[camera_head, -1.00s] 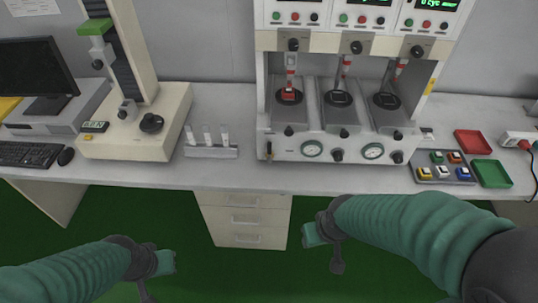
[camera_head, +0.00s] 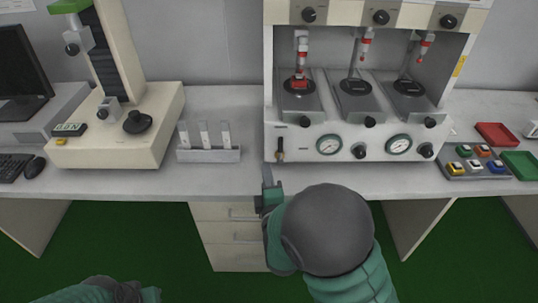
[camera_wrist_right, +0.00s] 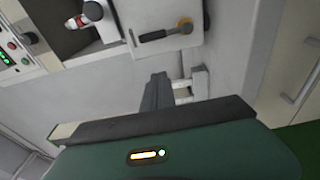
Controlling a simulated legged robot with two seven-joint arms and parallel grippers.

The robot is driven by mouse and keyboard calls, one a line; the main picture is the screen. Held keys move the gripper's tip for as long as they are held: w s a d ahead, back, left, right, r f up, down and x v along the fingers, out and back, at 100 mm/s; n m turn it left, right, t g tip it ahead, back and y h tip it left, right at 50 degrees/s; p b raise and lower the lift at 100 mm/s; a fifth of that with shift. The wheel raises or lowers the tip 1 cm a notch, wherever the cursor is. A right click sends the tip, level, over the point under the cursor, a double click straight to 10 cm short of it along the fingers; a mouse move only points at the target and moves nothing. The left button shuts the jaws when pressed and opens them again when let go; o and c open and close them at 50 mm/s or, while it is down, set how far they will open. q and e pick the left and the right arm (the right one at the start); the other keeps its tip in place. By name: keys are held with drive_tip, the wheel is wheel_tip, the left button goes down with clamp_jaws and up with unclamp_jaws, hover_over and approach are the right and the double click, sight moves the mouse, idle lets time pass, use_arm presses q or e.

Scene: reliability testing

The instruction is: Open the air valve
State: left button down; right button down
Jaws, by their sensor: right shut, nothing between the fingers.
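The air valve is a small lever (camera_head: 280,149) at the lower left of the white test machine's front. In the right wrist view the lever (camera_wrist_right: 165,34) shows a dark handle and an orange-yellow knob. My right gripper (camera_head: 267,177) is just in front of the bench edge, below and slightly left of the lever, apart from it. Its fingers (camera_wrist_right: 155,92) are shut and empty, pointing toward the machine. My left gripper (camera_head: 150,294) is at the bottom edge, far from the machine; its fingers are too small and cut off to read.
The test machine (camera_head: 350,148) has gauges and knobs along its front. Drawers (camera_head: 240,235) are below the bench.

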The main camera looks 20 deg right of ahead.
sight(280, 150)
drive_tip(key=w+d, duration=0.1)
drive_tip(key=w, duration=0.1)
drive_tip(key=w+d+b, duration=0.1)
drive_tip(key=w, duration=0.2)
drive_tip(key=w+d+b, duration=0.1)
drive_tip(key=w+d, duration=0.1)
drive_tip(key=w, duration=0.1)
drive_tip(key=shift+w, duration=0.2)
drive_tip(key=shift+s+d+r, duration=0.15)
drive_tip(key=shift+s+d, duration=0.1)
drive_tip(key=shift+d, duration=0.05)
drive_tip(key=shift+w, duration=0.1)
